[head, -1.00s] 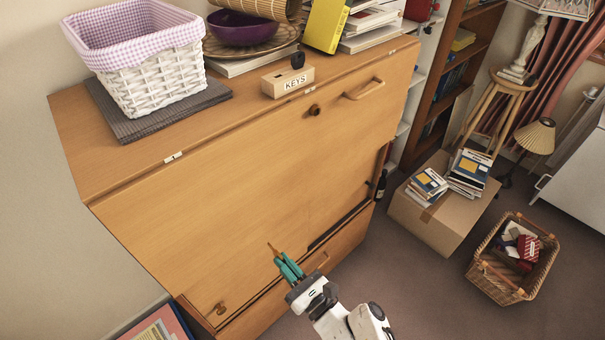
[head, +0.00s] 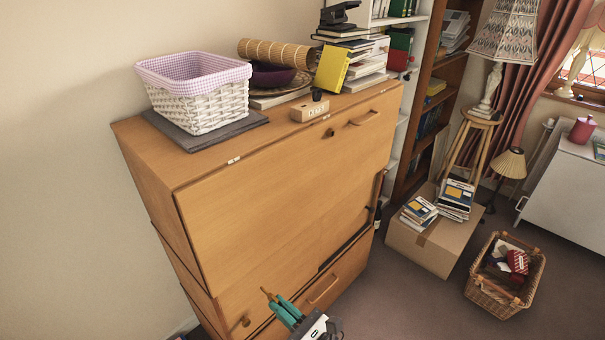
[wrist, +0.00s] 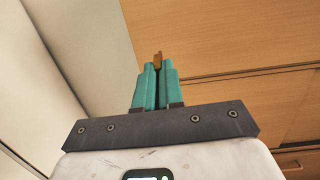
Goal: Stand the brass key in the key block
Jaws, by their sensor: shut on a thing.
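My gripper (head: 287,310) is low in front of the bureau, with its teal fingers shut on the brass key (head: 268,294). The key's end sticks out past the fingertips; it also shows in the wrist view (wrist: 158,60), and the rest of it is hidden between the fingers. The key block (head: 309,109) is a small pale wooden block near the front edge of the bureau top. A dark rounded piece (head: 317,95) shows at its top. My gripper is well below and apart from the block.
The closed bureau (head: 280,190) fills the middle. On its top, a white lined basket (head: 205,110) is left of the block; a purple bowl (head: 272,76), a yellow book (head: 333,68) and stacked books are behind. A cardboard box (head: 425,245) and wicker basket (head: 492,292) stand on the floor at right.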

